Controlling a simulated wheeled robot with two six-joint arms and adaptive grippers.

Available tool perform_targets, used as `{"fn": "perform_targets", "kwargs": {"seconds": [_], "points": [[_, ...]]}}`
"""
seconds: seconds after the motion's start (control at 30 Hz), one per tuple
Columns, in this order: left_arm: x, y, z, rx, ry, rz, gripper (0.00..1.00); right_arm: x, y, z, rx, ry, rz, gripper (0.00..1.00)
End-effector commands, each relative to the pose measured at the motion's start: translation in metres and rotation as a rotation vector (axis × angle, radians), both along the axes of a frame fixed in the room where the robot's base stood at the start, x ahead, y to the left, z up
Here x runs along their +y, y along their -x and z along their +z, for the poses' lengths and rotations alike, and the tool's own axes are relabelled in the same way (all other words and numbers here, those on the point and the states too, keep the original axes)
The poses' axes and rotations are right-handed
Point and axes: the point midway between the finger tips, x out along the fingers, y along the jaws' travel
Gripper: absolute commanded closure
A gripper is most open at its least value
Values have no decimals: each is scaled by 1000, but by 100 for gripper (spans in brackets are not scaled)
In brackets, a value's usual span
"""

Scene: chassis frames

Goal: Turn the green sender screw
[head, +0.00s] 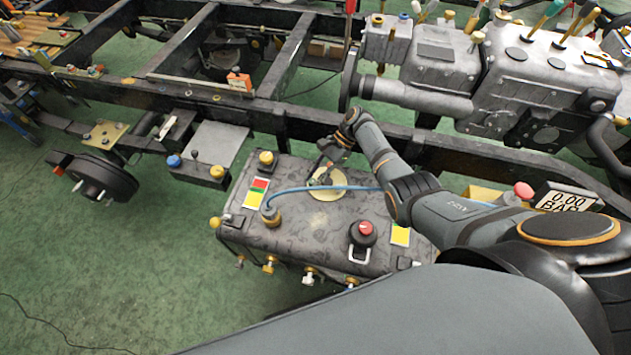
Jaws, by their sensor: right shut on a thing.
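The dark grey tank (290,226) has a round cream sender plate (328,193) on its top. My right gripper (322,178) reaches down from the right over this plate. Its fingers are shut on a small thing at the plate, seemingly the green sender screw. The fingers hide the screw, and its green colour cannot be made out. My left gripper is not in view.
A blue hose (325,189) crosses the tank top close to my right gripper. A red knob (365,229) and a yellow-black cap (266,158) stand up from the tank. The black chassis rail (295,118) runs behind.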

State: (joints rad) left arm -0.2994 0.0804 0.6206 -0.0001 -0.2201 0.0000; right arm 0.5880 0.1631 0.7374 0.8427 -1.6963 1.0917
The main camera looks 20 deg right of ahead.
Motion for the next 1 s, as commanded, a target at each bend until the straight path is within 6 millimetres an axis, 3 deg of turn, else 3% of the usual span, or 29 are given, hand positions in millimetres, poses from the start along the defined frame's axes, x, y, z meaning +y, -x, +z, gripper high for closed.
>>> {"fn": "perform_targets", "kwargs": {"seconds": [0.1,0.4,1.0], "points": [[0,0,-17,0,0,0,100,1,-1,-6,2,1,81,100],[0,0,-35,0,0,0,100,1,-2,-4,3,2,224,100],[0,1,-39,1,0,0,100,1,-1,-3,5,3,273,100]]}}
